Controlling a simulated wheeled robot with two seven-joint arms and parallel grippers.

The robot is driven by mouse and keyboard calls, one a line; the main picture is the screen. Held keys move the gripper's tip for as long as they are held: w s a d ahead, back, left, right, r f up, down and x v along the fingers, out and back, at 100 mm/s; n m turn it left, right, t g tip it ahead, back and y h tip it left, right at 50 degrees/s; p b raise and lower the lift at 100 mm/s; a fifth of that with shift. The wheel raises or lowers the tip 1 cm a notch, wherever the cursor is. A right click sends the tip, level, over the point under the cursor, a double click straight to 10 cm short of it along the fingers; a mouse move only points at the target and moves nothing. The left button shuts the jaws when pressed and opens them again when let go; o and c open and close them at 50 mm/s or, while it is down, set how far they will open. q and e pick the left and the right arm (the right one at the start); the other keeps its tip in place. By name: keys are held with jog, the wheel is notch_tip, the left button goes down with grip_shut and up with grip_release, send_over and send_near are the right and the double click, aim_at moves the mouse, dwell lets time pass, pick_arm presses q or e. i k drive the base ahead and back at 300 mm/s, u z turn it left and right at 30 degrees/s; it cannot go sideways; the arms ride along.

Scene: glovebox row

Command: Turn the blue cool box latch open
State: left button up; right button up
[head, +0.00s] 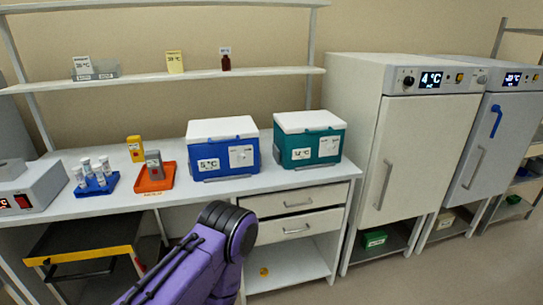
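The blue cool box (223,165) stands on the bench with its white lid (222,127) down. Its front has a 5 °C label (208,165) on the left and a white plate (241,156) on the right. Small detail on the plate may be the latch, but it is too small to tell how it is turned. A purple part of one of my arms (205,260) rises from the bottom, in front of the bench and below the box. Neither gripper shows in the head view.
A teal cool box (310,157) stands close on the right. A drawer unit (297,212) is below; a shelf (180,76) runs above.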

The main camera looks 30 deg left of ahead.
aim_at(242, 157)
jog(key=u, duration=0.4)
jog(key=i, duration=1)
jog(key=u, duration=0.5)
